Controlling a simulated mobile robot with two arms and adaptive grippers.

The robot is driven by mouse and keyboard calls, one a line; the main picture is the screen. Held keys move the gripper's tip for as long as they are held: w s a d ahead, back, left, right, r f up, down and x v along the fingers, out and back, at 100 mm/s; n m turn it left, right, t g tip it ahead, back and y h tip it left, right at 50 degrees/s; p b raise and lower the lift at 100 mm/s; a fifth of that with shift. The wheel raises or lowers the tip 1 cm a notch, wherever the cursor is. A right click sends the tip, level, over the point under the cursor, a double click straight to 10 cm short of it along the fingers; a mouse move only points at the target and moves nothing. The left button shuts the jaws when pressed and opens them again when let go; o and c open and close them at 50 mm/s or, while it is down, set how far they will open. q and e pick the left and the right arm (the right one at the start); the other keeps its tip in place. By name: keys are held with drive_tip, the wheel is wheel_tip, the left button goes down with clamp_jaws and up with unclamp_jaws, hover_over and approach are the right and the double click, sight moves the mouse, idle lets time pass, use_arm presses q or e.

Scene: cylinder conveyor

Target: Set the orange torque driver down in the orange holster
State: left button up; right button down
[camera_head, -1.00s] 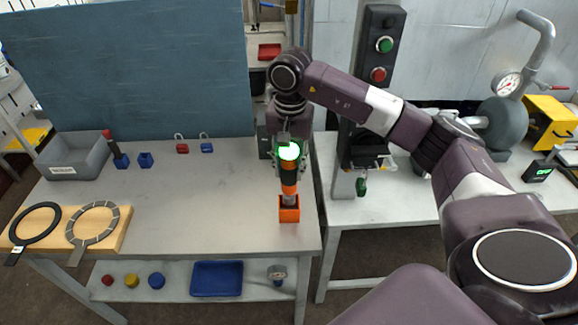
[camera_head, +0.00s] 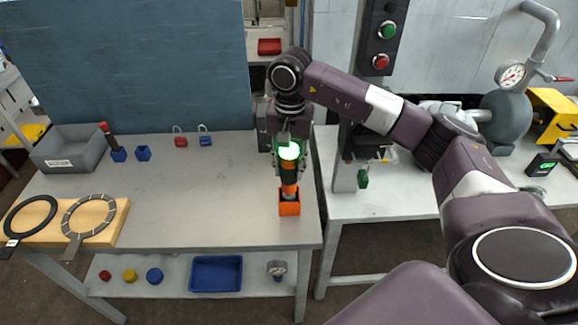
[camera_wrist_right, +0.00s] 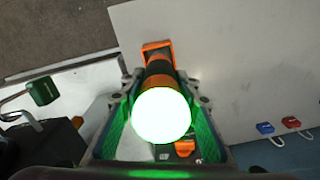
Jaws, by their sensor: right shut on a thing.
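The orange torque driver (camera_head: 289,188) is upright, with a black grip and a glowing white-green top. My right gripper (camera_head: 290,165) is shut on its upper part. The orange holster (camera_head: 289,209) stands at the front right of the left table, directly under the driver. The driver's lower end is at the holster's mouth and seems to reach inside; its tip is hidden. In the right wrist view, the glowing top (camera_wrist_right: 161,115) covers much of the driver, and the holster (camera_wrist_right: 153,46) shows beyond it. My left gripper is not in view.
A grey bin (camera_head: 70,150), blue holders and red and blue padlocks (camera_head: 205,136) stand at the back of the table (camera_head: 220,205). A wooden board (camera_head: 105,228) with two rings lies at front left. The table's middle is clear. A post with buttons (camera_head: 380,45) stands close right.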

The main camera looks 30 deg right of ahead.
drive_tip(key=shift+f+b, duration=1.5)
drive_tip(key=shift+f, duration=0.05)
drive_tip(key=c, duration=1.4)
unclamp_jaws()
drive_tip(key=shift+c, duration=0.2)
drive_tip(key=shift+o, duration=0.3)
drive_tip(key=shift+f, duration=0.1)
wheel_tip(320, 180, up, 12)
drive_tip(key=shift+r, duration=0.1)
